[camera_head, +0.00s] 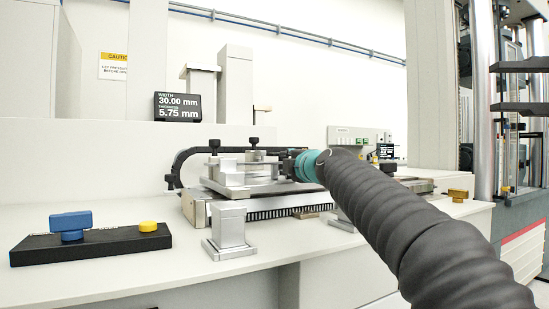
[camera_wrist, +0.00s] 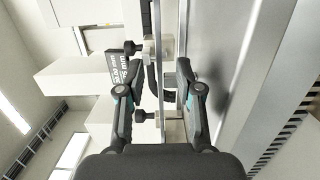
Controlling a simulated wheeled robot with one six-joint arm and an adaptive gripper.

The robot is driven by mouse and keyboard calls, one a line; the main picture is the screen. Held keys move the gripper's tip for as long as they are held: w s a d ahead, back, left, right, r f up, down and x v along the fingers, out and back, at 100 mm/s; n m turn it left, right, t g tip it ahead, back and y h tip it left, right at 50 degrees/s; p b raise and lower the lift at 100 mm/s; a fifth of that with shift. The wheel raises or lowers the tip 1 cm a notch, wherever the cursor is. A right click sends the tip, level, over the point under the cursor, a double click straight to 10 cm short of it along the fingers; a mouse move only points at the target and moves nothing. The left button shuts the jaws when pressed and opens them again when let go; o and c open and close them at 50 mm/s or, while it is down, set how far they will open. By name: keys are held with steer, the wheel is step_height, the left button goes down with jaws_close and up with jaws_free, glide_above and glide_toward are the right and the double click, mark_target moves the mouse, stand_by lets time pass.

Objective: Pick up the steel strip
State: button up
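The steel strip (camera_wrist: 158,35) is a thin, bright edge-on bar running up the middle of the wrist view, along the measuring fixture (camera_head: 240,177) on the bench. In the head view it is too small, and too covered by my gripper and the fixture, to make out clearly. My gripper (camera_wrist: 157,82) has its two fingers apart, one on each side of the strip, with visible gaps. In the head view, my gripper (camera_head: 282,154) is at the fixture's right side, with my arm coming from the lower right.
Black clamp knobs (camera_head: 253,142) rise from the fixture. A display (camera_head: 178,107) reads 30.00 mm and 5.75 mm. A metal post (camera_head: 229,228) stands in front. A black base (camera_head: 92,243) with blue and yellow parts lies left. A testing machine (camera_head: 515,120) stands right.

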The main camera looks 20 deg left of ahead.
steer(key=shift+p+x, duration=0.45)
steer(key=shift+x, duration=0.85)
jaws_close()
steer(key=shift+r, duration=0.1)
steer(key=shift+r, duration=0.5)
step_height(320, 180, up, 3)
steer(key=shift+r+p, duration=0.15)
steer(key=shift+p, duration=0.8)
steer(key=s+d+r, duration=0.2)
steer(key=s+r, duration=0.4)
steer(key=s, duration=0.5)
steer(key=shift+s+r+b, duration=0.3)
steer(key=shift+s+b, duration=0.05)
steer(key=shift+b, duration=0.05)
